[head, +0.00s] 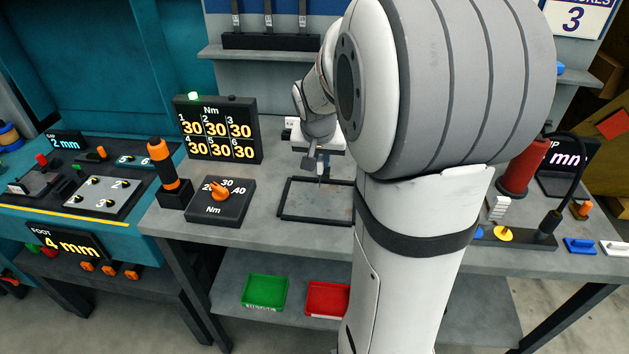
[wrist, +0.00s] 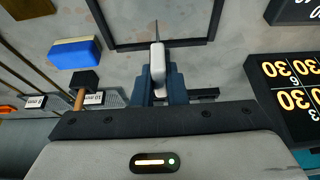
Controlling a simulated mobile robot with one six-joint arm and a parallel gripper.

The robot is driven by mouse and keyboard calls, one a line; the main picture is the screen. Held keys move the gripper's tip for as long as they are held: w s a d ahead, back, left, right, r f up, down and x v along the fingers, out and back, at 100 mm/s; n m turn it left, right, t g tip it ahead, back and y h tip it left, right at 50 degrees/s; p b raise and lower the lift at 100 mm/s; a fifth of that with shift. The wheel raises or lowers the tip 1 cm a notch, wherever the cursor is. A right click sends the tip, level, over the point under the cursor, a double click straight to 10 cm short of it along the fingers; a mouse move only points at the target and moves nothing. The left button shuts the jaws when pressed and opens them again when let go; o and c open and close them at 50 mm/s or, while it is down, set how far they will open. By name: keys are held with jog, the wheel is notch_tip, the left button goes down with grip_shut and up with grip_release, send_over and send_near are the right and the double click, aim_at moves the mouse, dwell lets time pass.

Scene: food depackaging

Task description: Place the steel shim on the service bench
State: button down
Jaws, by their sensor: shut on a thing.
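My gripper (head: 319,164) is over the back part of the grey service bench (head: 262,232), near the far edge of a black-framed rectangle on the bench top. In the wrist view my gripper (wrist: 160,72) is shut on a narrow light grey piece with a thin dark strip at its tip, which I take to be the steel shim (wrist: 156,52). It is seen almost edge-on, pointing toward the black frame (wrist: 158,46).
A torque display (head: 217,128), a dial box (head: 220,202) and an orange-handled tool (head: 162,165) stand left of the frame. A blue block (wrist: 74,52) lies beside the frame. Green (head: 265,291) and red (head: 327,299) bins sit on the lower shelf. My arm hides the bench's middle.

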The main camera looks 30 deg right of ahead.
aim_at(320, 178)
jog(key=shift+f, duration=3.15)
jog(key=shift+f, duration=0.1)
jog(key=c, duration=1.5)
grip_release()
jog(key=shift+w, duration=0.1)
jog(key=shift+o, duration=0.2)
